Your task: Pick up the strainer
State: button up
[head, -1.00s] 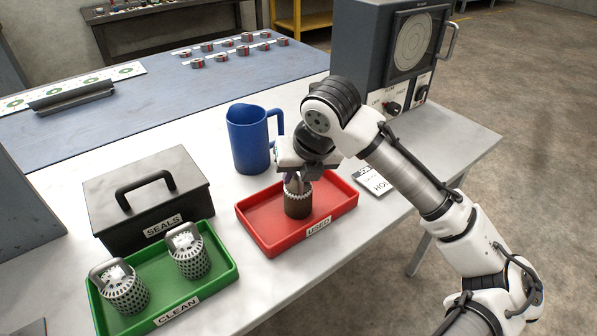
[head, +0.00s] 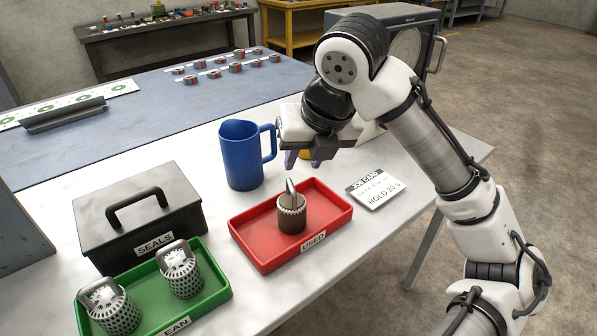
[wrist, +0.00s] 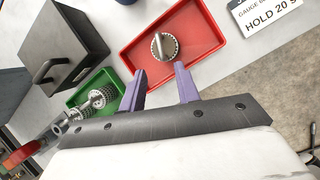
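A dark brown strainer (head: 291,217) with an upright loop handle stands in the red USED tray (head: 250,241). The wrist view shows this strainer (wrist: 164,46) from above, beyond the fingertips. Two pale perforated strainers, one at the left (head: 114,310) and one at the right (head: 184,275), stand in the green CLEAN tray (head: 214,290). My gripper (head: 302,163) is raised above and behind the red tray, apart from the dark strainer. Its purple fingers (wrist: 160,78) are spread with nothing between them in the wrist view.
A blue jug (head: 243,158) stands behind the red tray. A black SEALS box (head: 160,215) is at the left. A job card (head: 376,188) lies right of the tray. A grey machine (head: 415,45) and a partly hidden yellow object (head: 305,154) are behind my arm.

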aim_at(110, 306)
jog(key=u, duration=1.05)
